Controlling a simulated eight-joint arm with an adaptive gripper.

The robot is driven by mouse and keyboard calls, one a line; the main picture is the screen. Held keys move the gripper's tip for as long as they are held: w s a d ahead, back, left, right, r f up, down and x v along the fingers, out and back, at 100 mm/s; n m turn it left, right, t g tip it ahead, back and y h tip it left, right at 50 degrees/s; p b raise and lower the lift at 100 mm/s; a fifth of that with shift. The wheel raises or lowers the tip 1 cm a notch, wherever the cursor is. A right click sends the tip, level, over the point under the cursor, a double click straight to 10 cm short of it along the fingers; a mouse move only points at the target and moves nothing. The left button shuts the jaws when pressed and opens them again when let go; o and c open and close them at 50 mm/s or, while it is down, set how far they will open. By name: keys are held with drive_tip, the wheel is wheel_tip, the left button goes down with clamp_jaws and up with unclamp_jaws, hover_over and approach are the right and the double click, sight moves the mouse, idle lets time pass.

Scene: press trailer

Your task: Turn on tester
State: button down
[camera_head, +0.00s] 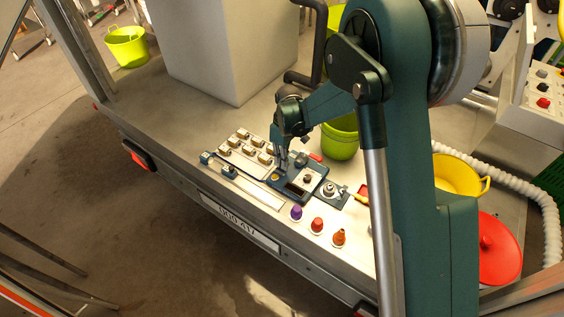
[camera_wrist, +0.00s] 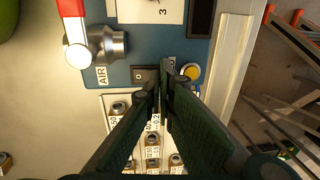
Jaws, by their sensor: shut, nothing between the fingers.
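The tester (camera_wrist: 118,72) is a blue panel on the trailer's bed; it also shows in the head view (camera_head: 318,172). Whether the fingertips touch the panel cannot be told.
Several labelled fittings (camera_wrist: 152,152) stand in rows beside the tester. Purple (camera_head: 296,212), red (camera_head: 317,225) and orange (camera_head: 339,238) caps line the trailer's front edge. A large grey box (camera_head: 225,45) rises at the back.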

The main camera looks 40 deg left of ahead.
drive_tip(key=shift+f, duration=0.1)
drive_tip(key=shift+s+f+t+b, duration=0.25)
drive_tip(key=shift+f+t+b, duration=0.15)
drive_tip(key=shift+f+t, duration=0.1)
drive_tip(key=shift+w+r, duration=0.1)
drive_tip(key=shift+r, duration=0.1)
drive_tip(key=shift+w, duration=0.15)
drive_tip(key=shift+w+r, duration=0.3)
drive_tip(key=shift+w, duration=0.25)
drive_tip(key=shift+r, duration=0.1)
wheel_tip(320, 180, up, 14)
drive_tip(key=s+p, duration=0.1)
drive_tip(key=p, duration=0.2)
drive_tip(key=shift+s, duration=0.35)
idle(0.6)
